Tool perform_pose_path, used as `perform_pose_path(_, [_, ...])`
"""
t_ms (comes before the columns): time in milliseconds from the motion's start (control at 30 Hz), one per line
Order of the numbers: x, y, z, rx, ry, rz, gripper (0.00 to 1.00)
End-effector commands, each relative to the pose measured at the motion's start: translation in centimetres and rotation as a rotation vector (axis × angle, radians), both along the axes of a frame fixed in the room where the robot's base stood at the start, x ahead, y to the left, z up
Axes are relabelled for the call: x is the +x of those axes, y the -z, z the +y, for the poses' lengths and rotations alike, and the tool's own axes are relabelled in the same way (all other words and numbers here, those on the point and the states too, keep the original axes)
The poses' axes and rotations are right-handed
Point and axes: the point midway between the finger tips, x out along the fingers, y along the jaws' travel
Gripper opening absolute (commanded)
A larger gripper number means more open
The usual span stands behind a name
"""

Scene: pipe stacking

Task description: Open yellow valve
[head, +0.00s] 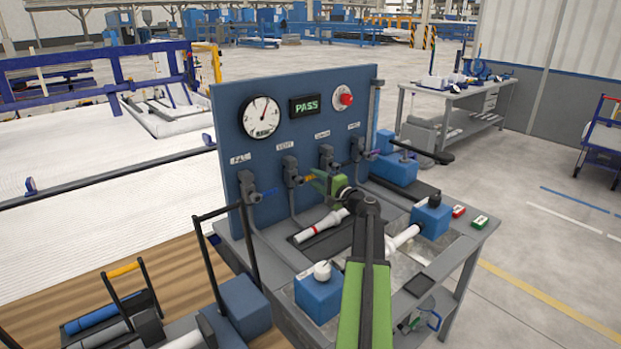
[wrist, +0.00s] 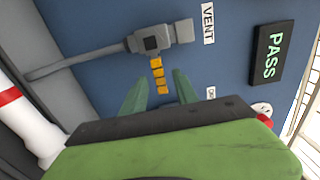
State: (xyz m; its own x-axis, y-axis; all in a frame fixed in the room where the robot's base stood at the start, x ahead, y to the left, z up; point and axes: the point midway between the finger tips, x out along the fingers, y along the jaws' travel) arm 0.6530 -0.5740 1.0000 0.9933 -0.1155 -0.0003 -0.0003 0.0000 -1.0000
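The yellow valve handle (wrist: 158,75) sticks out crosswise from its grey valve body (wrist: 162,38), beside the VENT label (wrist: 208,23) in the wrist view. In the head view the yellow handle (head: 309,178) shows as a small patch right of the second valve (head: 291,170) on the blue panel (head: 240,95). My gripper (wrist: 162,78) is open. Its two green fingers stand either side of the handle's free end in the wrist view; I see no contact and cannot tell the depth. In the head view my gripper (head: 320,183) is close to the panel, right of the handle.
A blue-handled valve (head: 250,188) is left, and a purple-handled valve (head: 359,150) right. The third valve (head: 326,157) is partly behind my gripper. A white pipe with a red band (head: 318,226) lies below. The display (head: 306,105) reads PASS.

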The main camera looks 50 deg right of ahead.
Motion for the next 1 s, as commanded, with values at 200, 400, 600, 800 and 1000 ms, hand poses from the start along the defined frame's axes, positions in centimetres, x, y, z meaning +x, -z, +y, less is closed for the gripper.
perform_pose_path(200, [2.5,0.0,-0.3,0.0,0.0,0.0,0.35])
perform_pose_path(400, [2.6,0.0,-0.2,0.0,0.0,0.0,0.35])
perform_pose_path(600, [2.6,0.0,-0.2,0.0,-0.001,0.0,0.21])
perform_pose_path(800, [2.7,0.0,-0.2,0.0,-0.002,0.0,0.0])
perform_pose_path(1000, [2.7,0.0,-0.1,0.0,-0.002,0.0,0.0])
